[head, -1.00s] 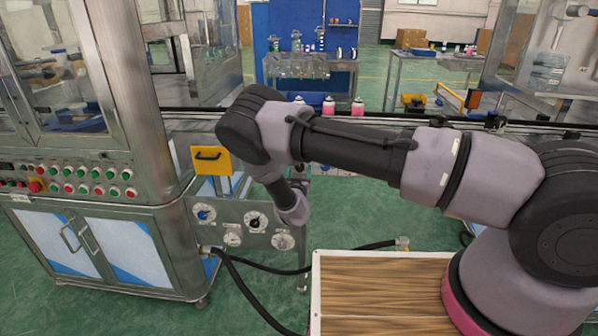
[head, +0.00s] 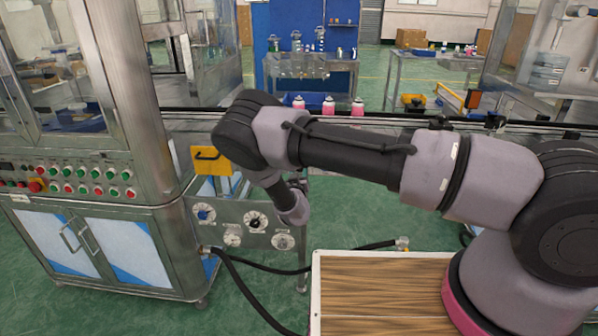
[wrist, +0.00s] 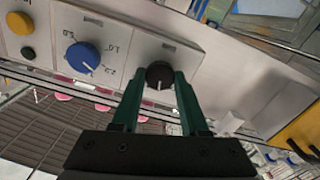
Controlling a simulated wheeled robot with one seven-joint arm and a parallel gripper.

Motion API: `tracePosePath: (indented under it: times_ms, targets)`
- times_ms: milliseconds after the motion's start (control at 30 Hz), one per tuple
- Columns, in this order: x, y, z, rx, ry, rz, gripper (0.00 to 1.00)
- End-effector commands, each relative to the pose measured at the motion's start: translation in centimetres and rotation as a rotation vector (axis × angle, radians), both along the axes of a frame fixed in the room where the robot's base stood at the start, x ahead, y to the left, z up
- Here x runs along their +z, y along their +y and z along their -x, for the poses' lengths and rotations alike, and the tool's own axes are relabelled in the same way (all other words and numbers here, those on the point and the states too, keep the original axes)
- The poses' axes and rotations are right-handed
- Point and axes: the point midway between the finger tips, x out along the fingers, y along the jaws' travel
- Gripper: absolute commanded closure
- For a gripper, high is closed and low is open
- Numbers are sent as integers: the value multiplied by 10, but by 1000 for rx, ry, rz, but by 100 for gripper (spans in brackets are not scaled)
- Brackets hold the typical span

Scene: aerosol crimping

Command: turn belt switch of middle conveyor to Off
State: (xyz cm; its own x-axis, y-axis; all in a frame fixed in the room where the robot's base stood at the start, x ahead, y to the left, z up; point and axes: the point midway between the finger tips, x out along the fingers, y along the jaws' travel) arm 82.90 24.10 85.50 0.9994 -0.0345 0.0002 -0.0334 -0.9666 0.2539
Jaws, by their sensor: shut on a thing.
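The black belt switch knob (wrist: 159,75) is on a light panel at the top middle of the wrist view. It has a pale pointer mark on its face. My gripper (wrist: 158,84) has its two green fingers on either side of this knob, shut on it. A blue dial (wrist: 83,57) with printed numbers is to the left of the knob on the same panel. In the head view my arm reaches to the left and the gripper and knob are hidden behind it.
A yellow button (wrist: 19,23) and a small black button (wrist: 28,53) are further left on the panel. In the head view a steel cabinet with a row of buttons (head: 80,180) stands at left. Pink bottles (head: 328,106) stand on the conveyor behind my arm.

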Motion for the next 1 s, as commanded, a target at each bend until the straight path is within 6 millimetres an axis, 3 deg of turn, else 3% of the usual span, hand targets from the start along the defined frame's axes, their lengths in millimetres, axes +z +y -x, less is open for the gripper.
tracePosePath:
  times_ms: [500,1000]
  targets:
    - [-1,1,1,2,16,440,100]
    - [-2,0,1,1,24,624,100]
